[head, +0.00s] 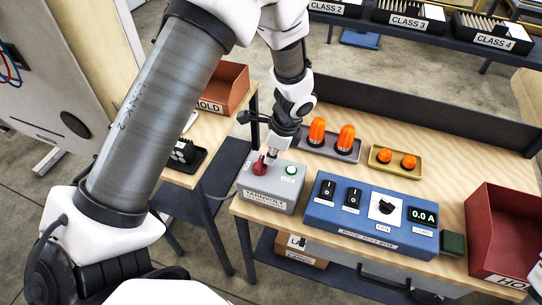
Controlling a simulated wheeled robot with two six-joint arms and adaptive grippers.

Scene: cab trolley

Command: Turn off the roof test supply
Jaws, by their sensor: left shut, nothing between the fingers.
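A grey supply box (272,190) stands at the left end of the wooden bench. It has a red switch knob (260,168) and a green lamp (291,170) that looks lit. Its front label is too small to read surely. My left gripper (270,155) is shut and empty, with its tips right at the red knob. I cannot tell whether they touch it, and they hide part of it. A blue roof test box (340,222) stands to the right, with two black rocker switches, a dial and a display (423,216) reading 0.0 A. My right gripper is not in view.
Behind the boxes, a grey tray (333,151) and a yellow tray (385,166) hold orange beacons. A red HOLD bin (508,230) stands at the right end. Another HOLD bin (222,90) is on a left table. The bench behind the yellow tray is clear.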

